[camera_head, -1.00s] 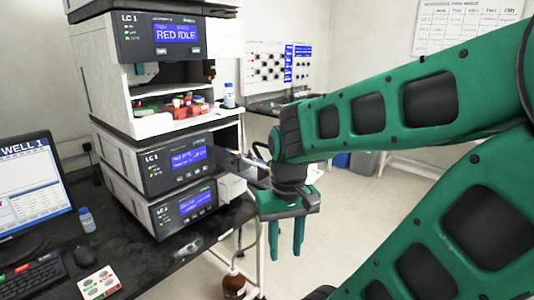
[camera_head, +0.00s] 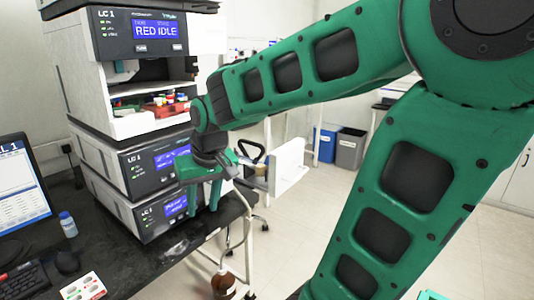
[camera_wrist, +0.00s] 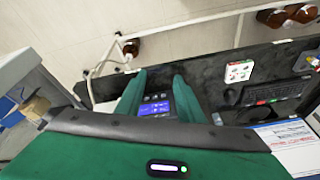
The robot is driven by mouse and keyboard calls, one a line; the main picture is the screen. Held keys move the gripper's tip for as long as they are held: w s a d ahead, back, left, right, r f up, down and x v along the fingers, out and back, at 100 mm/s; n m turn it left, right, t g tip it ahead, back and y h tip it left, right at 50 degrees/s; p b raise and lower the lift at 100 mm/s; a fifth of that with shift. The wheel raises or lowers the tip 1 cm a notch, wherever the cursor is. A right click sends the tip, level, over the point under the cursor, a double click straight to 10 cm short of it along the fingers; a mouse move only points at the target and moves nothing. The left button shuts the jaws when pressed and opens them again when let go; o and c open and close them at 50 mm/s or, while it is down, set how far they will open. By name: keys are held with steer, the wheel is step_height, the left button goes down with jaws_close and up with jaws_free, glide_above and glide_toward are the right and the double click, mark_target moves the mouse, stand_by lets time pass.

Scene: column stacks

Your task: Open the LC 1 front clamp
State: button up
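The LC 1 stack (camera_head: 150,130) stands on the dark bench at the left in the head view, its top screen reading RED IDLE. My gripper (camera_head: 203,205) points down at the lower right corner of the stack and covers part of the lower modules. Its two green fingers are apart with nothing between them. In the wrist view my gripper (camera_wrist: 160,82) is also open, and a blue screen (camera_wrist: 155,108) shows beyond the gap. I cannot make out the front clamp for certain.
A monitor (camera_head: 18,190), keyboard (camera_head: 22,278), mouse (camera_head: 66,262) and small bottle (camera_head: 68,224) are on the bench (camera_head: 125,262). A brown bottle (camera_head: 223,284) is low beside the bench. Bins (camera_head: 350,148) stand at the back. Floor right of the bench is open.

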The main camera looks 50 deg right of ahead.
steer(key=w+d+r+m, duration=0.3)
steer(key=w+d+r, duration=0.1)
steer(key=d, duration=0.1)
step_height(320, 180, up, 11)
steer(key=m+g, duration=0.3)
steer(key=m, duration=0.8)
glide_above(264, 166)
steer(key=d, duration=0.3)
steer(key=f, duration=1)
steer(key=shift+w+d+f, duration=0.2)
steer(key=shift+w, duration=0.2)
jaws_close()
